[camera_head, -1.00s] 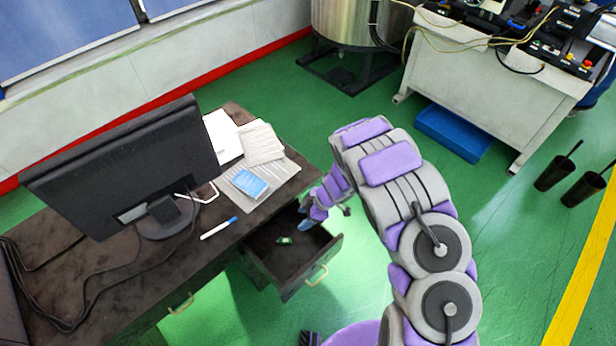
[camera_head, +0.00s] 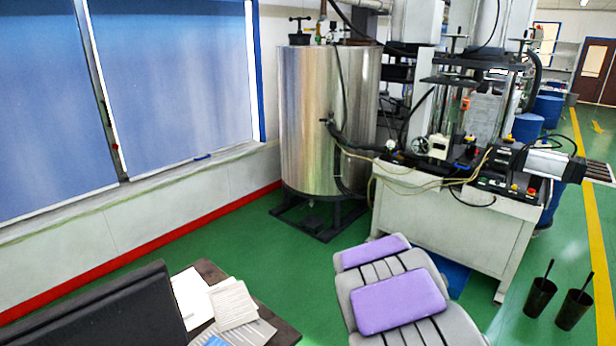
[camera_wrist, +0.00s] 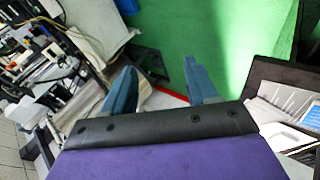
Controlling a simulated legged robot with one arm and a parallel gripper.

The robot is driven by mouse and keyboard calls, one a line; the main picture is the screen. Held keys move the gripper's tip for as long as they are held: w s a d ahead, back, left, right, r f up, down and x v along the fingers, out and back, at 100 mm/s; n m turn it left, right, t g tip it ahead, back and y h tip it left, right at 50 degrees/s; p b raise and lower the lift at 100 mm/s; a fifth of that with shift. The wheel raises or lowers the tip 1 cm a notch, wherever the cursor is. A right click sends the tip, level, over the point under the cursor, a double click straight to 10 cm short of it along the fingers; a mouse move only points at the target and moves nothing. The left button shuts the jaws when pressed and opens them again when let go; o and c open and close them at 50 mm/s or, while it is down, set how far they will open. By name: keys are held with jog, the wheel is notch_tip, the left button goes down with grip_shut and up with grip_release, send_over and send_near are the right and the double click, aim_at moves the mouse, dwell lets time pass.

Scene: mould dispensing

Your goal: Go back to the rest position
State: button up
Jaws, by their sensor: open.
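My gripper (camera_wrist: 160,68) shows in the wrist view with its two blue fingers spread apart. Nothing is between them. It hangs above the green floor (camera_wrist: 195,30), with the desk at the right of that view. In the head view only the grey and purple upper part of my arm shows at the bottom; the gripper is outside the picture there. The open drawer is not in the head view now.
The black monitor (camera_head: 100,315) and papers (camera_head: 232,304) on the dark desk are at the lower left. A steel tank (camera_head: 322,130) stands by the wall. A white machine bench (camera_head: 450,215) is to the right. Two black pots (camera_head: 573,309) stand on the floor at far right.

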jog(key=s+d+r+m+g+h, duration=0.1)
jog(key=s+d+r+m+g, duration=0.25)
jog(key=s, duration=0.55)
jog(key=s+d+r+m+h, duration=0.2)
jog(key=s+d+r+m, duration=0.1)
jog(key=s+d+r, duration=0.4)
jog(key=s+a+m+g+y, duration=0.1)
jog(key=s+a+g+y, duration=0.1)
jog(key=s+a, duration=0.3)
jog(key=s+a+m+g+y, duration=0.1)
jog(key=s+a, duration=0.4)
jog(key=s, duration=0.9)
jog(key=s+a+f+m+g+y, duration=0.1)
jog(key=s+a+g+y, duration=0.2)
jog(key=s, duration=0.7)
jog(key=shift+a, duration=1)
